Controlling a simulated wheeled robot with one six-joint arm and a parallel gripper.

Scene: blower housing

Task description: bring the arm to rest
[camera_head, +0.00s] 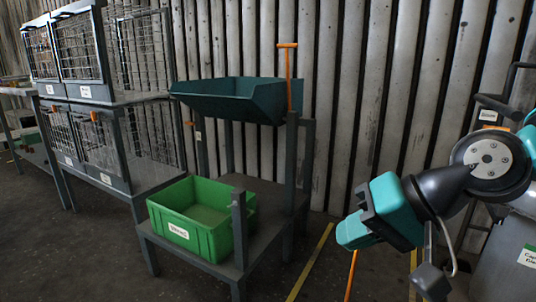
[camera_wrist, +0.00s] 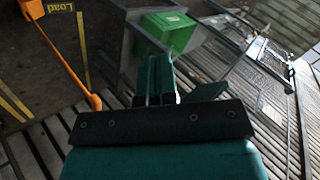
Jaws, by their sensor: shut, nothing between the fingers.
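My gripper (camera_head: 352,232) is teal and black and hangs in the air at the right of the head view, apart from everything around it. My arm reaches in from the right edge, bent at the dark wrist joint. In the wrist view my gripper (camera_wrist: 158,82) shows two teal fingers close together with nothing between them. Part of the fingers is hidden behind the black bracket.
A grey stand left of the gripper holds a green bin (camera_head: 188,228), empty as far as I see, below a dark teal chute (camera_head: 230,98). Wire cages (camera_head: 80,55) stand at the left. A corrugated wall (camera_head: 375,110) is behind. Yellow lines (camera_head: 312,262) mark the floor.

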